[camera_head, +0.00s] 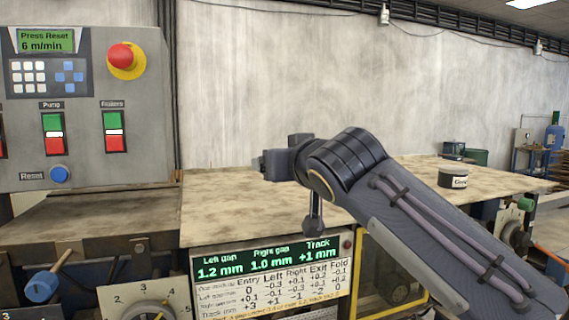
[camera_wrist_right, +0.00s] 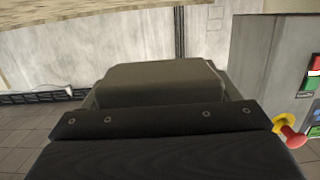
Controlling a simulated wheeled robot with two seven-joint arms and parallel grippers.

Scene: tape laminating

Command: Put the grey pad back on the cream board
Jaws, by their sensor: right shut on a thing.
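My right arm comes in from the right in the head view, and its gripper (camera_head: 274,165) is held above the worn cream top (camera_head: 225,212). That top looks like the cream board. The gripper is shut, seen side-on as small dark blocks. In the right wrist view, a plain grey block (camera_wrist_right: 158,80) shows just beyond the dark gripper body. It looks like the grey pad in the jaws, but the fingertips are hidden. The cream top shows at the upper left edge of the wrist view (camera_wrist_right: 70,12). My left gripper is in neither view.
A control panel (camera_head: 85,165) with a red stop button (camera_head: 121,56) stands at the left. A dark labelled pot (camera_head: 453,178) sits on the right part of the top. A gap display (camera_head: 270,262) is on the front below. The top left of my gripper is clear.

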